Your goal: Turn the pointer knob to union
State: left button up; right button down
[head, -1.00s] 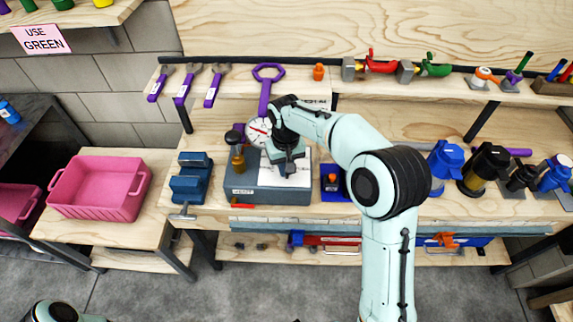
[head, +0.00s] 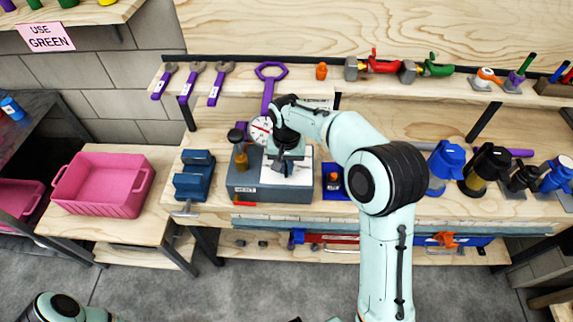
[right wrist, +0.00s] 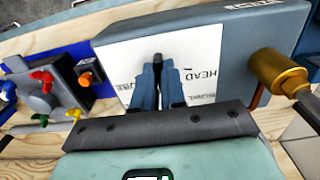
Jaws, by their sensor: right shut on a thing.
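A grey-blue box (head: 270,193) with a white labelled panel (head: 300,172) stands on the workbench. My right gripper (head: 284,168) is over this panel, pointing down. In the right wrist view the gripper (right wrist: 158,82) is shut on a small dark piece, the pointer knob (right wrist: 157,60), mostly hidden between its fingers. Other lettering is partly covered, and I cannot read "union" or tell where the knob points. My left gripper is out of view.
A round dial gauge (head: 260,129) stands behind the box, and a brass fitting (right wrist: 275,72) is at its side. A blue tray with coloured knobs (right wrist: 43,100) is close by. A blue vise (head: 194,177) and a pink bin (head: 103,185) are to the left.

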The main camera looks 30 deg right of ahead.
jog(key=c, duration=1.2)
grip_release()
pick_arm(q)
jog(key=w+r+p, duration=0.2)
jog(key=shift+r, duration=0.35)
pick_arm(e)
notch_tip(320, 180, up, 14)
jog(key=shift+f, duration=0.25)
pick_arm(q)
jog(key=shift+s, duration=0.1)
